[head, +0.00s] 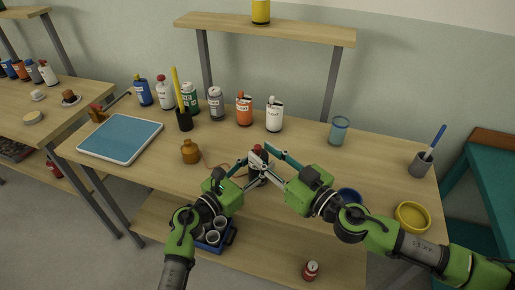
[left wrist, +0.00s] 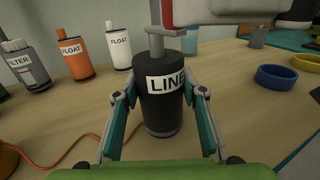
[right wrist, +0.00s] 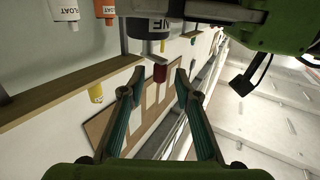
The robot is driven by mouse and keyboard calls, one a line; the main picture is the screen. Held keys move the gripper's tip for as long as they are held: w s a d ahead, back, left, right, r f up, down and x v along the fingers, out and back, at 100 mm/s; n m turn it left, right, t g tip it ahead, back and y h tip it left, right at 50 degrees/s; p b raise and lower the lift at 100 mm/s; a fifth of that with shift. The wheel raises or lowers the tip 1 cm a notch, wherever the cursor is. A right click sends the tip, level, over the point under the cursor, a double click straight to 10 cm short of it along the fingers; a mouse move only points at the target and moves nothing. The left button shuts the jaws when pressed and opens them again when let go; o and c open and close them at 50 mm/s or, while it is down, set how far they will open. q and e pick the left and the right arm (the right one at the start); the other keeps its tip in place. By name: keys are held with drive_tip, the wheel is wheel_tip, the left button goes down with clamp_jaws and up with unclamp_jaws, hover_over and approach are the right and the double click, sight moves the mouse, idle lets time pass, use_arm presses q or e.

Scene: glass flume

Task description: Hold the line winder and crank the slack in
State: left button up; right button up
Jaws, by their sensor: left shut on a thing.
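The line winder (left wrist: 163,95) is a black upright cylinder with a white "LINE" label, standing on the table. A grey shaft and crank with a red knob (right wrist: 160,72) sit on its top. In the head view the winder (head: 258,174) is mostly hidden by my fingers. My left gripper (left wrist: 163,92) is shut on the winder's body, a finger on each side. My right gripper (right wrist: 159,76) is open, its fingertips on either side of the red knob with gaps visible. An orange line (left wrist: 62,158) runs from the winder across the table.
Several bottles line the table's back. A blue tray (head: 120,139) lies at the left.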

sight(258, 151)
drive_tip(key=shift+x, duration=1.5)
clamp_jaws()
drive_tip(key=shift+a+r, duration=0.1)
drive_tip(key=shift+a, duration=0.05)
drive_tip(key=shift+a+m+t+h, duration=0.2)
drive_tip(key=shift+m+t+h, duration=0.2)
drive_tip(key=shift+m+t, duration=0.1)
drive_tip(key=shift+w+a+m+t+h, duration=0.15)
drive_tip(key=shift+m+t+h, duration=0.45)
drive_tip(key=shift+m+h, duration=0.75)
drive_tip(key=shift+w+a+m+t+h, duration=0.15)
drive_tip(key=shift+m+t+h, duration=0.6)
drive_tip(key=shift+h, duration=1.1)
drive_tip(key=shift+w+a+m+t+h, duration=0.15)
drive_tip(key=shift+m+t+h, duration=0.3)
drive_tip(key=shift+m+h, duration=0.95)
drive_tip(key=shift+a+h, duration=0.1)
drive_tip(key=shift+h, duration=0.6)
